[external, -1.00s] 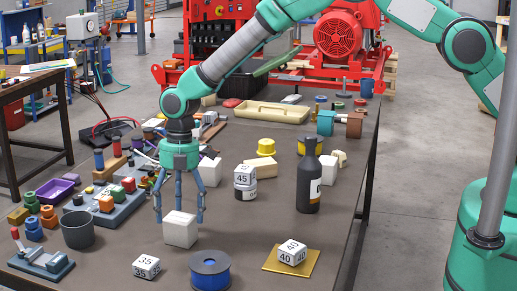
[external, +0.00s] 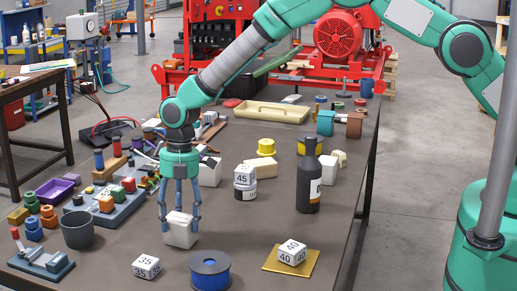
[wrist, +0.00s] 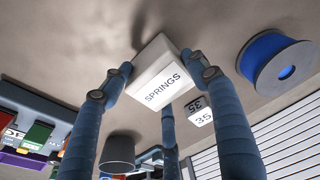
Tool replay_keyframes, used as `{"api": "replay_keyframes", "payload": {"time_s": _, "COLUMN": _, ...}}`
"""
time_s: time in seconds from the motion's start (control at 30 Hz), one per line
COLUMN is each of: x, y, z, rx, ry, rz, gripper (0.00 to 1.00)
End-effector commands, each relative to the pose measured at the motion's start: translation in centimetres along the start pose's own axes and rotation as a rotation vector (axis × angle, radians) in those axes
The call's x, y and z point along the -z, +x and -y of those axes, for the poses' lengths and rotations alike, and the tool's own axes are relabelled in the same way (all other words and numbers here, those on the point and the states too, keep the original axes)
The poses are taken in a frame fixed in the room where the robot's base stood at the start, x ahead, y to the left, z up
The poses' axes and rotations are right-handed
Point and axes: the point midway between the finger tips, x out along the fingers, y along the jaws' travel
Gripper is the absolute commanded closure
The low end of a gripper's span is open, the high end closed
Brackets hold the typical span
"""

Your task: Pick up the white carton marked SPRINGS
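The white carton marked SPRINGS (wrist: 163,85) shows its printed face in the wrist view, between my fingers. In the external view the carton (external: 180,231) is near the front middle of the table, slightly tilted, at about table height; I cannot tell if it is clear of the top. My gripper (external: 180,222) points down over it, with its blue-grey fingers closed in against the carton's sides. In the wrist view my gripper (wrist: 158,80) has fingertips at the left and right of the carton, and a third finger is partly hidden behind it.
A blue spool (external: 210,271) and a white block marked 35 (external: 146,266) stand in front. A dark grey cup (external: 77,230) is left. A block marked 40 (external: 291,253) sits on a yellow plate, right. A dark bottle (external: 309,180) and stacked block marked 45 (external: 245,175) stand behind.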

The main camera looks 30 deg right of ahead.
Motion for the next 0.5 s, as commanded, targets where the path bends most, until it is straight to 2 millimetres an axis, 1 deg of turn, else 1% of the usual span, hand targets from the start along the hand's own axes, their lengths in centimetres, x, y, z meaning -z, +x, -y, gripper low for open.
{"api": "replay_keyframes", "payload": {"time_s": 0.03, "x": 0.00, "y": 0.04, "z": 0.03, "rx": 0.001, "ry": 0.000, "rz": 0.000, "gripper": 0.63}}
{"api": "replay_keyframes", "payload": {"time_s": 0.1, "x": 0.00, "y": 0.05, "z": 0.03, "rx": 0.001, "ry": 0.000, "rz": 0.000, "gripper": 0.75}}
{"api": "replay_keyframes", "payload": {"time_s": 0.37, "x": 0.02, "y": -0.04, "z": 0.00, "rx": 0.000, "ry": 0.000, "rz": 0.000, "gripper": 0.76}}
{"api": "replay_keyframes", "payload": {"time_s": 0.5, "x": 0.09, "y": -0.47, "z": -0.03, "rx": -0.001, "ry": 0.000, "rz": 0.000, "gripper": 0.76}}
